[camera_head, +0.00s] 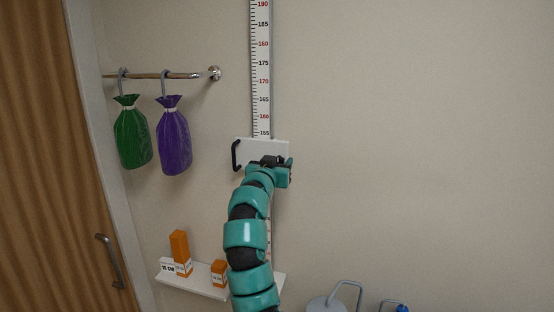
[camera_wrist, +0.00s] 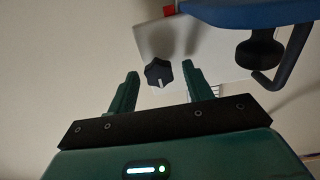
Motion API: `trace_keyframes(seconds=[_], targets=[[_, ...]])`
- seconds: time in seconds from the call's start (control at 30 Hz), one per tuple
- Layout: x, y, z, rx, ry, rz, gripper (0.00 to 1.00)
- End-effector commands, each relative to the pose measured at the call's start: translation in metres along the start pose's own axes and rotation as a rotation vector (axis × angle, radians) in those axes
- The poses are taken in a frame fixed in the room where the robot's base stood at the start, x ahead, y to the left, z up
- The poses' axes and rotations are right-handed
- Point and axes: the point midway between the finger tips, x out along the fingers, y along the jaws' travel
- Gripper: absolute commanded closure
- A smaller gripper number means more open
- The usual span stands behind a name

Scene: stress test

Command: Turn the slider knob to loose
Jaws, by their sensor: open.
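The slider (camera_head: 250,147) is a white plate on the wall ruler, with a black handle (camera_head: 236,155) on its left side. In the wrist view the slider's plate (camera_wrist: 185,45) is behind a dark lobed knob (camera_wrist: 158,72) with a pale pointer mark on its lower edge. My gripper (camera_wrist: 160,80) is open, with one green finger on each side of the knob and visible gaps between. Whether the fingertips reach around it in depth is unclear. In the head view my gripper (camera_head: 282,166) is at the slider's lower right and hides the knob.
The ruler (camera_head: 261,70) runs up the wall. A rail (camera_head: 150,76) at left holds green (camera_head: 132,135) and purple (camera_head: 173,138) bags. A shelf (camera_head: 200,285) with orange boxes is below. In the wrist view a blue part (camera_wrist: 250,14) is close above right. The right wall is clear.

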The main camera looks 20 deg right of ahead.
Motion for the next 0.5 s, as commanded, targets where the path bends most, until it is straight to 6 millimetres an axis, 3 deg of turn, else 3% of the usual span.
trace_keyframes(seconds=[0.23,0.47,0.5], targets=[[0.0006,0.0000,0.0004,0.000,0.000,0.000,0.49],[0.0004,0.0000,0.0001,0.000,0.000,0.000,0.93],[0.0003,0.0000,0.0000,0.000,0.000,0.000,0.94]])
